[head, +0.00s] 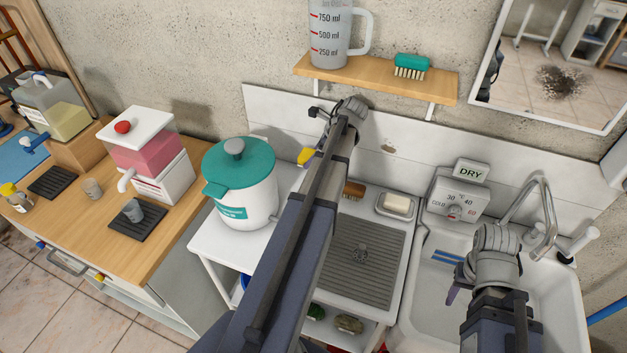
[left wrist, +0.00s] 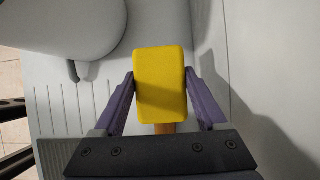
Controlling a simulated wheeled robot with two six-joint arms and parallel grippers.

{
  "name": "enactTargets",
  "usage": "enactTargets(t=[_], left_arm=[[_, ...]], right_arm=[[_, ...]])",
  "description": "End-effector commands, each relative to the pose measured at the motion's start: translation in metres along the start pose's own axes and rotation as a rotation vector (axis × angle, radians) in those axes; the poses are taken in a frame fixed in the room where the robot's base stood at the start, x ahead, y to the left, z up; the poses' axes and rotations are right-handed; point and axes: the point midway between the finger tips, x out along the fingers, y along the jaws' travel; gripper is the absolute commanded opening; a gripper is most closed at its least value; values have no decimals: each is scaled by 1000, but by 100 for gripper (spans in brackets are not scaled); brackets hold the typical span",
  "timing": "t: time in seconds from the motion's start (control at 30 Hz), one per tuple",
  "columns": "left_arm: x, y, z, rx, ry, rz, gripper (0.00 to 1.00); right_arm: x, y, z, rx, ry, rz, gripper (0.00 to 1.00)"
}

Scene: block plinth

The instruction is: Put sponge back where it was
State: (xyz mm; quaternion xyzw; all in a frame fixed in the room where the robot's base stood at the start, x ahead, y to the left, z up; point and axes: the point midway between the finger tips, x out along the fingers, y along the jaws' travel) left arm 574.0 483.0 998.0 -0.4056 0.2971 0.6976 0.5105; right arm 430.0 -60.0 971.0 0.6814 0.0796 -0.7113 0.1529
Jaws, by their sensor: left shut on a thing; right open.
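The yellow sponge (left wrist: 160,85) is between the two purple fingers of my left gripper (left wrist: 161,74), which is shut on it. In the head view the sponge (head: 305,157) shows just left of my left arm, near the white back panel and right of the lidded pot. My arm hides most of that gripper there. Whether the sponge touches the surface below, I cannot tell. My right gripper (head: 453,294) is over the sink, with one purple finger showing and nothing seen in it.
A white pot with teal lid (head: 245,200) stands left of my left arm. A ribbed drainboard (head: 365,255), a brown brush (head: 353,189) and a soap dish (head: 411,214) lie right of it. The sink (head: 425,290) has a tall tap (head: 548,215). A wooden shelf (head: 430,85) hangs above.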

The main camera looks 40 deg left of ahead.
Motion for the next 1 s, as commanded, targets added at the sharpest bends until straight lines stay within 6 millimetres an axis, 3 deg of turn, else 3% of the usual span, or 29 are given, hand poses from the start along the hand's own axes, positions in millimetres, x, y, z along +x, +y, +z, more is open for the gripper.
enactTargets(t=[0.17, 0.43, 0.77, 1.0], left_arm=[[13, 0, -8, 0, 0, 0, 30], [50, 0, -28, 0, 0, 0, 30], [58, 0, -33, 0, 0, 0, 30], [82, 0, -47, 0, 0, 0, 30]], right_arm=[[15, -1, -1, 0, 0, 0, 50], [57, -5, -3, 0, 0, 0, 50], [66, -6, -4, 0, 0, 0, 50], [94, -9, -6, 0, 0, 0, 50]])
